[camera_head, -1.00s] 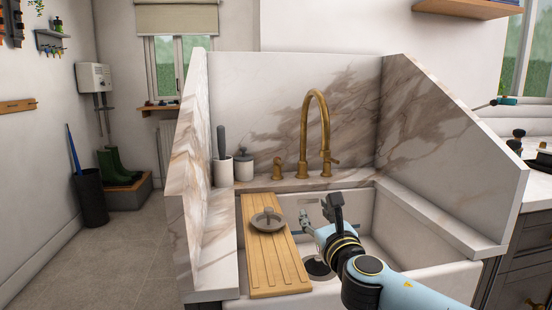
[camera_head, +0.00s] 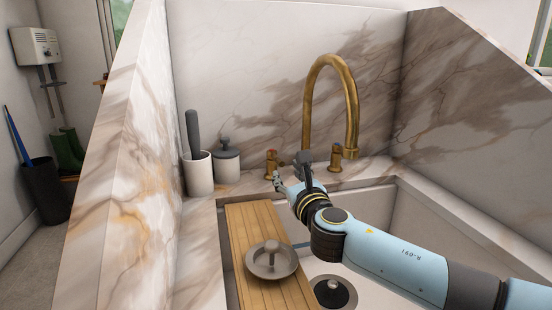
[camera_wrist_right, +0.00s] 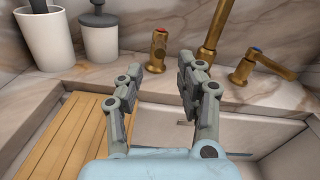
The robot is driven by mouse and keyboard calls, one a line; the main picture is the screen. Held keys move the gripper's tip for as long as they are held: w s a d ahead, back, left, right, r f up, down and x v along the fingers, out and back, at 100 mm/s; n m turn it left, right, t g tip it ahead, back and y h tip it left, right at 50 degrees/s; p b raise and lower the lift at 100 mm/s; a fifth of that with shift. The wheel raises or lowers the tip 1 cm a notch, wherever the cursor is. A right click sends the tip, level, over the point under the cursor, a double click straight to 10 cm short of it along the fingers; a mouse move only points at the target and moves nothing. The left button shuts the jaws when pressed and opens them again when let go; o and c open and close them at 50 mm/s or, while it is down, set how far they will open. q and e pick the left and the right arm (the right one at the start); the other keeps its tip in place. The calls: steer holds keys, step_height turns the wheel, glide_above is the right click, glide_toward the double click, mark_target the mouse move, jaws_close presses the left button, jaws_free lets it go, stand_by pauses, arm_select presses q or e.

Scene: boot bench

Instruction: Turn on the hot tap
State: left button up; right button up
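A brass tap with a tall curved spout (camera_head: 333,75) stands at the back of the sink. The hot tap handle (camera_wrist_right: 159,43), with a red mark on top, is left of the spout; it also shows in the head view (camera_head: 271,160). The other handle (camera_wrist_right: 262,66), with a bluish mark, is right of the spout. My right gripper (camera_wrist_right: 171,64) is open and empty, its fingers pointing at the ledge. My left gripper is not in view.
A white pot (camera_head: 199,176) with a dark-handled tool and a lidded jar (camera_head: 227,162) stand left of the taps. A wooden drainer board (camera_head: 246,224) with a grey round lid-like piece (camera_head: 271,262) lies over the sink's left. Marble walls (camera_head: 115,190) enclose the sink.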

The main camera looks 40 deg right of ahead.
steer(key=b, duration=0.1)
glide_toward(272, 153)
steer(key=x, duration=0.4)
steer(key=shift+w+d, duration=0.15)
steer(key=shift+w, duration=0.1)
jaws_close()
